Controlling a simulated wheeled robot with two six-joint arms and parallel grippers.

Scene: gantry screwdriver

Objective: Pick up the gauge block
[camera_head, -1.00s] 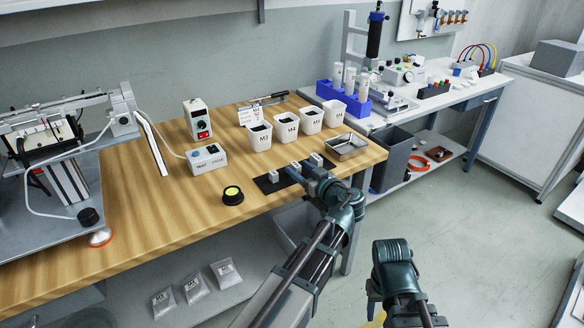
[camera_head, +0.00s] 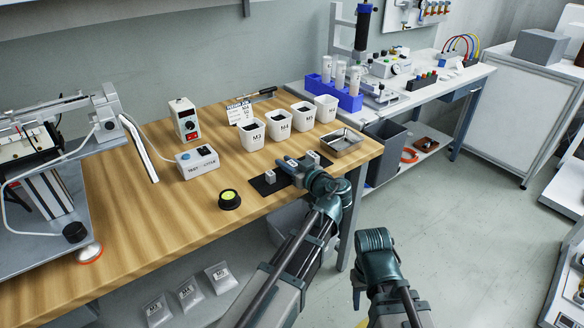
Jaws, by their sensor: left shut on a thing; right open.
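Small grey gauge blocks stand in a row on a dark mat (camera_head: 258,187) near the front edge of the wooden bench. One block (camera_head: 270,176) is left of my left gripper and another block (camera_head: 313,157) is just behind it to the right. My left gripper (camera_head: 291,163) is over the mat at the middle block's place, shut on a gauge block that its fingers largely hide. I cannot tell whether that block is clear of the mat. My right gripper (camera_head: 357,293) is open, in front of the bench and away from the blocks.
White bins (camera_head: 252,135) with labels stand behind the mat. A metal tray (camera_head: 342,142) is to its right. A round black and yellow button (camera_head: 230,199) and a control box (camera_head: 197,162) are on the left. Bare wood lies between the button and the fixture at far left.

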